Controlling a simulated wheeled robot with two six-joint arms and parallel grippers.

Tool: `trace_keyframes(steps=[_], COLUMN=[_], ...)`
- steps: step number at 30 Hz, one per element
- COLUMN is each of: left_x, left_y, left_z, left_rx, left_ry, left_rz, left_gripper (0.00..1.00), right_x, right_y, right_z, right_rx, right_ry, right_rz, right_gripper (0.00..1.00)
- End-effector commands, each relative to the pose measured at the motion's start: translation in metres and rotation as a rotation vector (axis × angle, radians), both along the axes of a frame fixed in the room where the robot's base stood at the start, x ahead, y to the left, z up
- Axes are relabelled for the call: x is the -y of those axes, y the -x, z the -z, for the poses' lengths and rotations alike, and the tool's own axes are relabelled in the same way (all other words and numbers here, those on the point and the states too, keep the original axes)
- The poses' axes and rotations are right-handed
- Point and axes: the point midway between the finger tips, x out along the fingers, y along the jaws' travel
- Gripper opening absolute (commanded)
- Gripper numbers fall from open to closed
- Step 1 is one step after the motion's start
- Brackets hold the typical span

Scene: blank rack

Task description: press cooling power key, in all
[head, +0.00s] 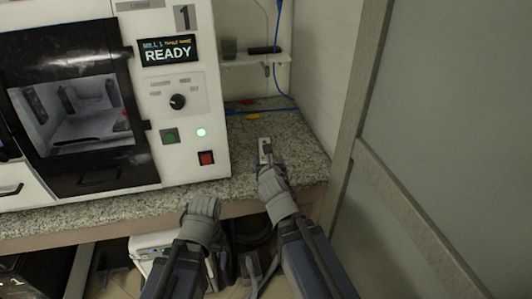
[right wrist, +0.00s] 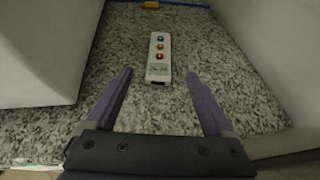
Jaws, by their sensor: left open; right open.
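A slim white remote (right wrist: 159,58) lies on the speckled counter, its length pointing away from me. It has a blue key (right wrist: 160,39), an orange-red key (right wrist: 160,47) and a red key (right wrist: 159,57) in a column. Their labels are too small to read. My right gripper (right wrist: 160,92) is open and empty, its purple fingers apart on either side of the remote's near end, not touching it. In the head view the remote (head: 265,147) shows just beyond my right gripper (head: 268,162), which partly hides it. My left gripper (head: 203,207) is open at the counter's front edge, with nothing seen in it.
A white machine (head: 215,110) with a READY display (head: 168,50) stands left of the remote. A wall and grey panel (head: 450,130) close off the right. A small shelf (head: 255,58) and blue cable (head: 280,90) are behind. Some counter (head: 305,160) is bare.

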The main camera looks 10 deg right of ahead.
Motion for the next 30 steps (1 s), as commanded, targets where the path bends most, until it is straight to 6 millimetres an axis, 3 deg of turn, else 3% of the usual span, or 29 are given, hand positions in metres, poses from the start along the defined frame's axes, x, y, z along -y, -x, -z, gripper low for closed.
trace_keyframes(steps=[2, 23, 30], left_x=[0.0000, 0.0000, 0.0000], left_y=[0.0000, 0.0000, 0.0000], left_z=[0.0000, 0.0000, 0.0000], left_rx=[0.000, 0.000, 0.000], left_ry=[0.000, 0.000, 0.000], left_rz=[0.000, 0.000, 0.000], left_gripper=[0.87, 0.87, 0.87], right_x=[0.0000, 0.0000, 0.0000], right_y=[0.0000, 0.0000, 0.0000], right_z=[0.0000, 0.0000, 0.0000], right_rx=[0.000, 0.000, 0.000], right_ry=[0.000, 0.000, 0.000], right_rz=[0.000, 0.000, 0.000], right_gripper=[0.80, 0.01, 0.00])
